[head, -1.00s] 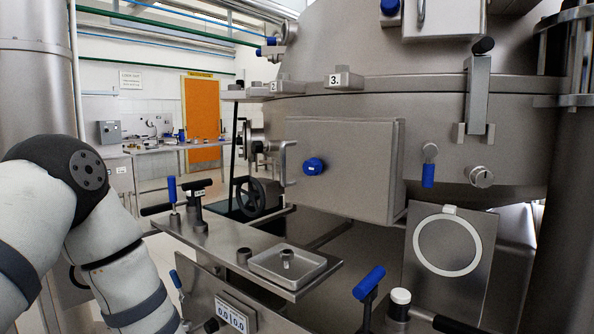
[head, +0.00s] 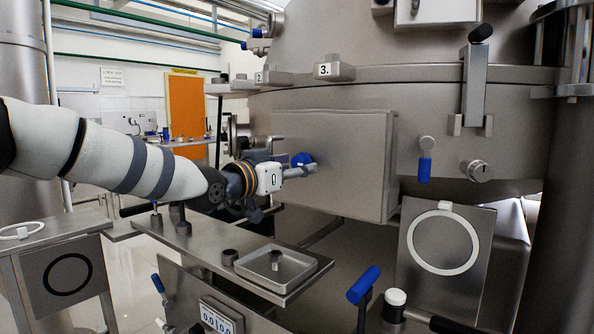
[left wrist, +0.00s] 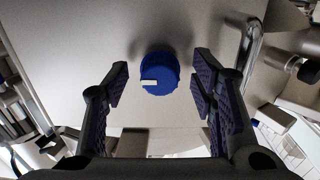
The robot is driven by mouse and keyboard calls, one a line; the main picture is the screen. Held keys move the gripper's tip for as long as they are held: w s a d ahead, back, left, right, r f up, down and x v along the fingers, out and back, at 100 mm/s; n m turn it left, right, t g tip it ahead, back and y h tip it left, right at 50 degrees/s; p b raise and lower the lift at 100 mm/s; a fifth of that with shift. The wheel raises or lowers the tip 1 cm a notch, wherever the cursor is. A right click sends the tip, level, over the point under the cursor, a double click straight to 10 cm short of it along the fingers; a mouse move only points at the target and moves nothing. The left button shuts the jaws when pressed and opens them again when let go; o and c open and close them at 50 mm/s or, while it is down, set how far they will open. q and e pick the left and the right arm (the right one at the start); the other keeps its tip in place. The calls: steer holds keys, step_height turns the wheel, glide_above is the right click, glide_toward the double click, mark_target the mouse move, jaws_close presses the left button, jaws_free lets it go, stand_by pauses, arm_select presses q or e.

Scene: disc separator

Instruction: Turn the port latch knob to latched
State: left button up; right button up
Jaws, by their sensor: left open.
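The blue port latch knob (head: 302,160) sits on the front face of the steel port cover (head: 345,170), near its left edge. In the left wrist view the round knob (left wrist: 159,73) carries a white mark on its left side. My left gripper (head: 305,170) is in front of the cover by the knob. In the left wrist view the open fingers (left wrist: 158,85) stand on either side of the knob, apart from it, with nothing held. The gripper partly hides the knob in the head view. My right gripper is not in view.
A bar handle (left wrist: 248,55) stands close to the right finger in the left wrist view. A steel shelf with a shallow tray (head: 275,268) lies below the arm. A blue-handled lever (head: 363,285) rises at the lower middle.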

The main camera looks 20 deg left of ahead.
arm_select(q)
steer(key=shift+w+d, duration=0.1)
steer(key=shift+w, duration=0.2)
steer(key=shift+r, duration=0.25)
steer(key=c, duration=1.1)
steer(key=shift+c, duration=0.2)
